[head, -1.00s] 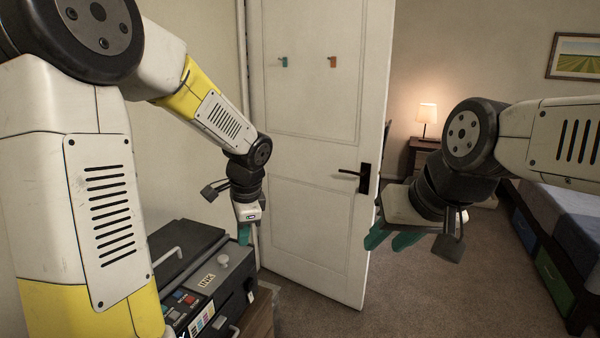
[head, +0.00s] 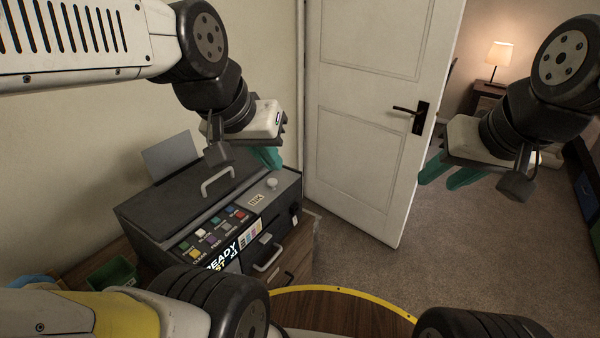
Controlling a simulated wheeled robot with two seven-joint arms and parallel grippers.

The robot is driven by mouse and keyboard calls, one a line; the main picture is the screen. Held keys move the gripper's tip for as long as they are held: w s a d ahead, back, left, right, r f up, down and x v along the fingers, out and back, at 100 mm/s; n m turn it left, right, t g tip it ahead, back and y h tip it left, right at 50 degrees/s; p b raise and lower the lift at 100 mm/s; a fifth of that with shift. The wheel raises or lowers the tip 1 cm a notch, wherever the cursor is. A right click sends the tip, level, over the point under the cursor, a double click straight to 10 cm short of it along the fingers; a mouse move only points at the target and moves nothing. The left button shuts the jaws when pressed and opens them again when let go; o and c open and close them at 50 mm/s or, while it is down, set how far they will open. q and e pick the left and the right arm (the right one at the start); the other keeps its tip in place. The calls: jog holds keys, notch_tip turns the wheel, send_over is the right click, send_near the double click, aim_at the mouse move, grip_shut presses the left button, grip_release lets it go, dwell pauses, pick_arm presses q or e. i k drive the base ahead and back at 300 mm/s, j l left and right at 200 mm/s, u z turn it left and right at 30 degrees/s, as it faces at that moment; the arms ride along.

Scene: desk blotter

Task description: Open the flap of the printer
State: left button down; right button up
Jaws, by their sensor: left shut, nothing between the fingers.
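The dark grey printer (head: 152,228) stands at left-centre, with a paper sheet (head: 170,155) rising behind it. Its top panel carries a pale bar handle (head: 217,182). At its right end is an INK label (head: 256,200) with a pale round knob (head: 272,184). Its front has another bar handle (head: 267,256). No panel looks raised. My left gripper (head: 268,158) is shut and empty, its teal fingers at the printer's back right, behind the knob; whether they touch it I cannot tell. My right gripper (head: 448,178) is open and empty in front of the door, away from the printer.
A white door (head: 365,130) with a black handle stands right of the printer. A small green bin (head: 112,274) is at lower left. A lit lamp (head: 498,55) stands far off at right. Carpet (head: 350,250) between printer and door is clear.

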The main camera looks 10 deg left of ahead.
aim_at(249, 252)
jog(key=i+l+u, duration=0.4)
jog(key=l+u, duration=0.1)
jog(key=u, duration=1.15)
jog(key=i+l, duration=0.05)
